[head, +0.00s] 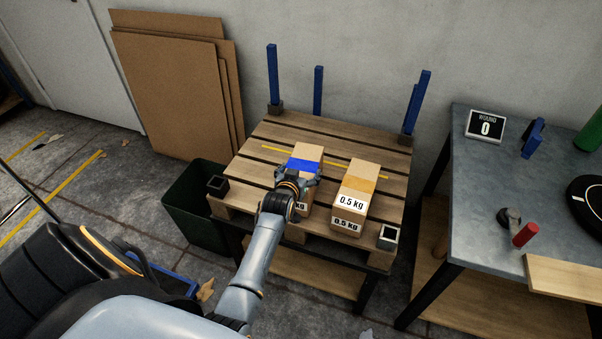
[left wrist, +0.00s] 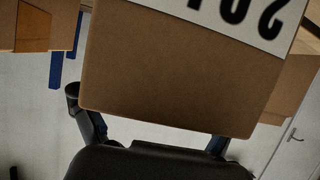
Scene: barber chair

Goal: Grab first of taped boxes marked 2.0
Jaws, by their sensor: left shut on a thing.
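A tan box with blue tape (head: 308,152) lies on the wooden pallet table, its front label mostly hidden by my gripper. In the left wrist view the held box (left wrist: 180,70) fills the upper middle, with an upside-down, cut-off label that seems to read 2.0. My left gripper (head: 297,181) is shut on this box, with its fingers on either side. I cannot tell whether the box is lifted off the slats. My right gripper is not in view.
A box with yellow tape marked 0.5 kg (head: 354,196) stands just right. The pallet table (head: 262,170) has small dark holders at its front corners and blue posts (head: 272,75) behind. A dark green bin (head: 190,195) is on the left, a grey worktable (head: 480,190) on the right.

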